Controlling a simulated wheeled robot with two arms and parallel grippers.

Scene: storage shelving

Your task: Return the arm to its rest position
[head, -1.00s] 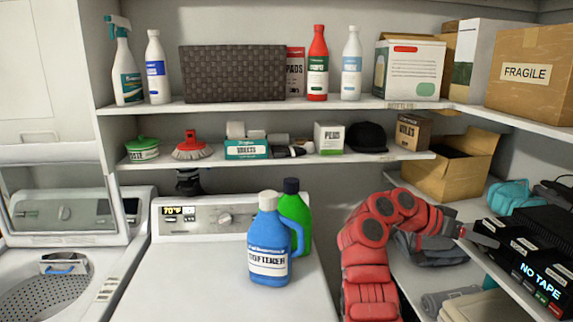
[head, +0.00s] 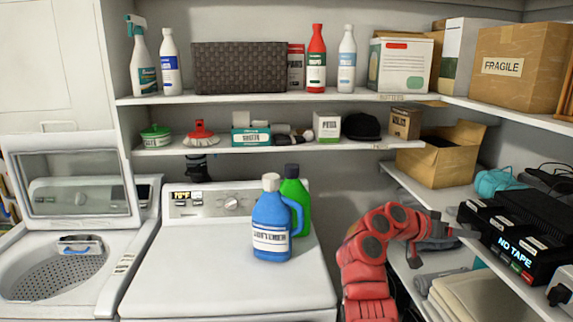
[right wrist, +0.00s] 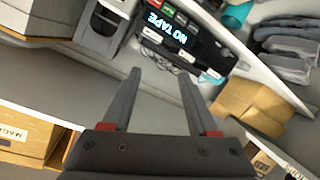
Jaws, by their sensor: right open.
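My right arm, red with dark joint discs, rises at the lower right of the head view and bends over to the right. Its gripper (head: 462,231) is in front of the right-hand shelf, near the black NO TAPE device (head: 522,245). In the right wrist view the gripper (right wrist: 160,80) shows two grey fingers spread apart with nothing between them. The NO TAPE device (right wrist: 165,30) lies beyond the fingertips, apart from them. My left arm and gripper are not in view.
A blue softener jug (head: 271,222) and a green bottle (head: 293,200) stand on the white machine (head: 225,285). An open cardboard box (head: 445,165) and folded cloths (head: 480,300) occupy the right shelves. The machine top's front is clear.

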